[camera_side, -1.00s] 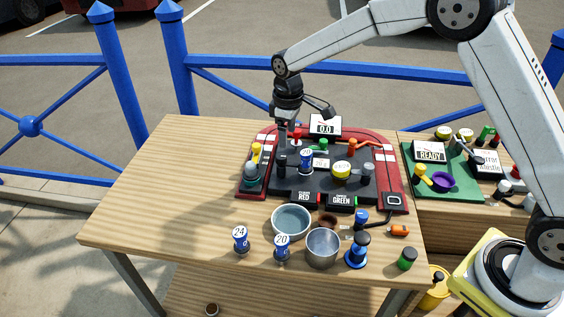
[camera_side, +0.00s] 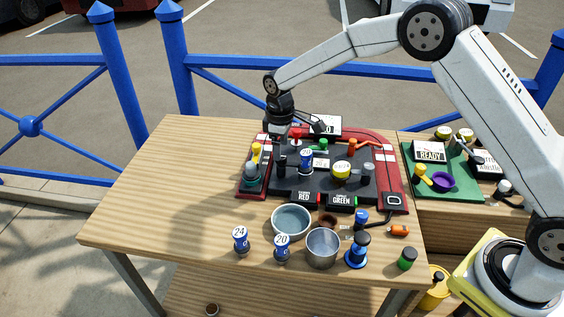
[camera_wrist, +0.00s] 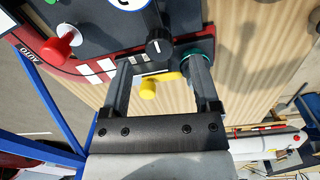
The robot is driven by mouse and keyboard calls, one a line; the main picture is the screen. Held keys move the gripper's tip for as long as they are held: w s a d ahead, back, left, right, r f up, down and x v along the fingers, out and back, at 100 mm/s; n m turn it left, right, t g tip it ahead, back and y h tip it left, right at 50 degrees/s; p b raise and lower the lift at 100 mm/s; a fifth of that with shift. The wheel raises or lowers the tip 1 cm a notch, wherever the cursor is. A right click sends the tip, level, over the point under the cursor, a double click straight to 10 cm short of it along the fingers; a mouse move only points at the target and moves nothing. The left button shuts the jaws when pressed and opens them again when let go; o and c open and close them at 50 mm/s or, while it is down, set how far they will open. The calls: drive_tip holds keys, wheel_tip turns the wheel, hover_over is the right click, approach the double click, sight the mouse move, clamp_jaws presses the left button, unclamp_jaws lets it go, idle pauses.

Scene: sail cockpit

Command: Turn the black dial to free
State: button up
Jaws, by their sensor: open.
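The black dial (camera_wrist: 158,42) stands on the dark panel in the wrist view, with a white pointer line on its top. It looks like the dark upright knob (camera_side: 281,164) near the panel's left side in the side view. I cannot read any free label. My gripper (camera_wrist: 160,66) is open and empty, its two fingers apart above the board. The dial lies just beyond the fingertips, roughly in line with the gap. My gripper (camera_side: 280,137) hangs over the board's back left in the side view, apart from the dial.
A yellow lever (camera_wrist: 149,89) lies between my fingers in the wrist view. A teal-ringed knob (camera_wrist: 203,50) is partly behind the right finger. A red knob (camera_wrist: 57,47) stands at left. A blue can (camera_side: 306,160) stands close to the dial. The table's left part is clear.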

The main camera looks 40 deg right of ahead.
drive_tip(key=shift+f, duration=1.7)
clamp_jaws()
